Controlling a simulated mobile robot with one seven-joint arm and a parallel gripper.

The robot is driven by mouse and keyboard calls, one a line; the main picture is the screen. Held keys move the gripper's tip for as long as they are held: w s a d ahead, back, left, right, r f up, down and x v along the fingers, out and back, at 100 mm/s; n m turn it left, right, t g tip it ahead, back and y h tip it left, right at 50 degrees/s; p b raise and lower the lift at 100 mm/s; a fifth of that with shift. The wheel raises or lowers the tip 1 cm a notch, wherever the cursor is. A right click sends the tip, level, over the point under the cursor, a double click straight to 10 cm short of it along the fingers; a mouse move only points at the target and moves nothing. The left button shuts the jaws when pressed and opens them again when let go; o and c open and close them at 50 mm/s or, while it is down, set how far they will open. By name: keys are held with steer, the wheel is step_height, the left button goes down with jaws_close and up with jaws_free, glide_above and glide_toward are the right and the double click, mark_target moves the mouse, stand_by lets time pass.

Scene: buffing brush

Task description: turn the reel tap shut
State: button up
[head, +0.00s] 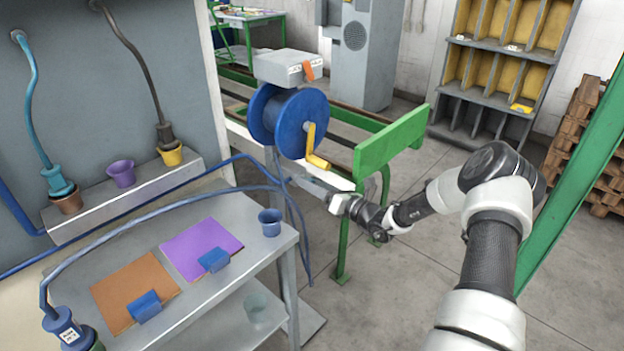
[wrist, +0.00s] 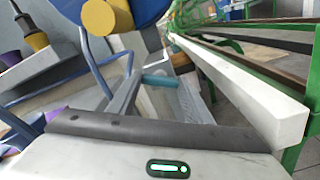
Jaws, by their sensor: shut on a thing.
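The blue hose reel (head: 300,115) stands on a grey post, with a yellow crank (head: 314,150) on its front. My gripper (head: 312,186) is at the post just below the reel. In the wrist view, a small teal bar (wrist: 160,80), which looks like the tap's handle, lies between grey finger parts ahead of the palm. My gripper is shut on it. The tap's body is mostly hidden, and I cannot tell how far the handle is turned. The yellow crank grip (wrist: 106,16) shows close at the upper left of the wrist view.
A green frame (head: 392,140) and a long white beam (wrist: 245,90) lie just right of the gripper. A grey bench (head: 190,290) with pads and a blue cup (head: 270,222) stands at left. Blue hose runs past the post.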

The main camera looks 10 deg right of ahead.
steer(key=m+p, duration=0.4)
steer(key=m, duration=0.8)
stand_by(0.7)
steer(key=o, duration=1.1)
steer(key=shift+c, duration=0.2)
steer(key=v, duration=1.7)
steer(key=shift+s+d, duration=0.15)
steer(key=shift+s, duration=0.05)
